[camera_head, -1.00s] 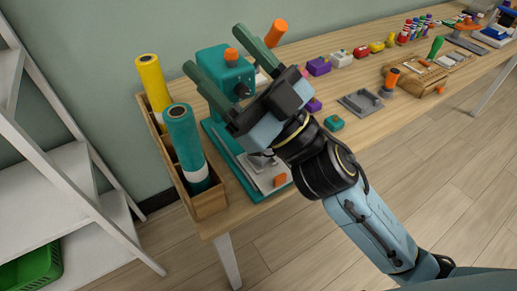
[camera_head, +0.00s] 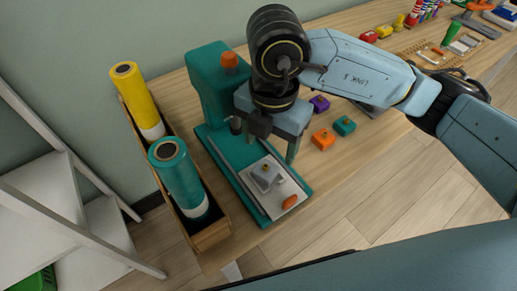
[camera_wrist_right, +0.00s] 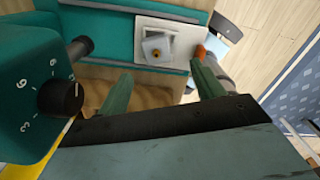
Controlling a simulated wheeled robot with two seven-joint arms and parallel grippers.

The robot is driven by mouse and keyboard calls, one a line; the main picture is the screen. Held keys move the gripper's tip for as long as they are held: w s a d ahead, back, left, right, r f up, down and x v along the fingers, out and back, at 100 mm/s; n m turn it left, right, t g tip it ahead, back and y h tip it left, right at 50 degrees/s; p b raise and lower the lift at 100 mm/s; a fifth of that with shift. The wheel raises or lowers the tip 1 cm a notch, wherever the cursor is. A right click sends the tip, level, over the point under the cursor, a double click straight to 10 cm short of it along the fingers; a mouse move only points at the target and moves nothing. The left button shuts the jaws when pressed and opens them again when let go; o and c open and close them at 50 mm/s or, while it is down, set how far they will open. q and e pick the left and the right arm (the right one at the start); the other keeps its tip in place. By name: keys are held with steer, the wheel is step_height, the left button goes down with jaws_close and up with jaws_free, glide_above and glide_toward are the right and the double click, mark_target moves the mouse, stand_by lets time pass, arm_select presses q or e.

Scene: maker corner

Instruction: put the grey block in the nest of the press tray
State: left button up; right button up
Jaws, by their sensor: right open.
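The press (camera_head: 212,85) is teal and stands at the back left of the bench. Its pale press tray (camera_head: 250,181) lies on the teal base, with an orange tab at the front end. The grey block (camera_head: 262,184), with a small brass knob, is on the tray; it also shows in the right wrist view (camera_wrist_right: 158,47). It looks slightly turned, and I cannot tell whether it sits fully down in the nest. My right gripper (camera_head: 266,142) is open and empty beside the press head, above and behind the block. Its two green fingers (camera_wrist_right: 162,86) are spread apart in the wrist view. My left gripper is not in view.
A wooden rack (camera_head: 213,236) with yellow and teal rolls stands left of the press. Orange (camera_head: 323,139), teal (camera_head: 345,125) and purple (camera_head: 319,103) blocks lie to its right. The press's dial (camera_wrist_right: 58,98) is close left in the wrist view.

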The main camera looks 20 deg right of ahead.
mark_target(266, 166)
steer(key=shift+w+d+f, duration=0.1)
steer(key=shift+w+f, duration=0.25)
steer(key=shift+w, duration=0.15)
steer(key=shift+s+f+b, duration=0.35)
steer(key=shift+s+f, duration=0.3)
steer(key=shift+f, duration=0.05)
steer(key=f, duration=0.2)
steer(key=f+b, duration=0.1)
steer(key=f, duration=0.1)
steer(key=shift+w+a+f, duration=0.1)
steer(key=shift+w+a, duration=0.2)
steer(key=shift+a, duration=0.05)
steer(key=shift+f, duration=0.45)
steer(key=c, duration=1.2)
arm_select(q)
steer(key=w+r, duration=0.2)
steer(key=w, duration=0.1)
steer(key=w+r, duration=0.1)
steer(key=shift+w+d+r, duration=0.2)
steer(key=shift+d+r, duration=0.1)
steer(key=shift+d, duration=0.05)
arm_select(e)
steer(key=shift+r, duration=0.2)
